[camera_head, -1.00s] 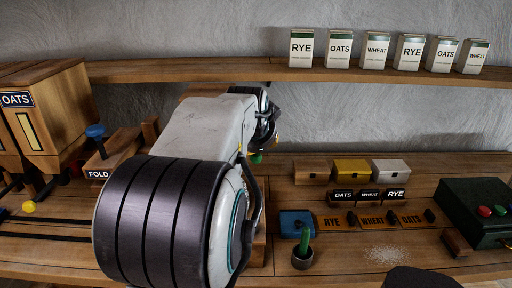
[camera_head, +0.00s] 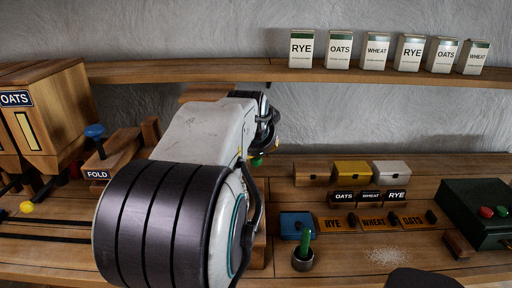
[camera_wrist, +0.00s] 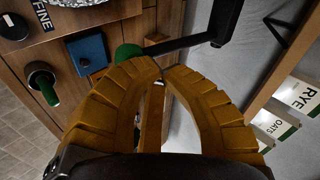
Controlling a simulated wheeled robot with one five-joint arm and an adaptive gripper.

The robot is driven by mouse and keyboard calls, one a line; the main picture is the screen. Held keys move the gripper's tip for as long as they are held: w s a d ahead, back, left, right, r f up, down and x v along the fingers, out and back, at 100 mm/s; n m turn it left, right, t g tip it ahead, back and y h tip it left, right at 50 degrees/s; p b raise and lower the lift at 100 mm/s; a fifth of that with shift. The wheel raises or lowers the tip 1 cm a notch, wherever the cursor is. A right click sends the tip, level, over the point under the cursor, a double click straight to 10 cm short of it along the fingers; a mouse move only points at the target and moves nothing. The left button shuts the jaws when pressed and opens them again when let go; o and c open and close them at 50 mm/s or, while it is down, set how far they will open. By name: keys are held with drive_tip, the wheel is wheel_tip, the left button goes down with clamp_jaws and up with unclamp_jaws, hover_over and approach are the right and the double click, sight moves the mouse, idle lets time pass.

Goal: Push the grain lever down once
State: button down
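A lever with a green knob (camera_wrist: 128,53) on a black bar (camera_wrist: 190,42) shows just past my fingertips in the wrist view. The green knob also shows in the head view (camera_head: 257,160), just below my gripper. No grain label is readable on it, so I cannot tell for sure that it is the grain lever. My gripper (camera_wrist: 161,76) has its two ochre fingers curved together with the tips meeting, and nothing shows between the tips. I cannot tell whether the fingertips touch the bar. In the head view my gripper (camera_head: 265,128) is partly hidden by my arm, which also covers much of the lever's mount.
A FOLD lever with a blue knob (camera_head: 95,131) is at left. A shelf (camera_head: 200,70) with labelled packets runs behind. A dark green box (camera_head: 478,210) sits far right.

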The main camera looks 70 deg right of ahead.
drive_tip(key=shift+f+b, duration=0.65)
drive_tip(key=shift+f, duration=0.1)
idle(0.6)
drive_tip(key=shift+r, duration=0.2)
idle(0.5)
drive_tip(key=shift+r+p, duration=2.25)
drive_tip(key=shift+r, duration=0.4)
wheel_tip(320, 180, up, 5)
drive_tip(key=p, duration=0.4)
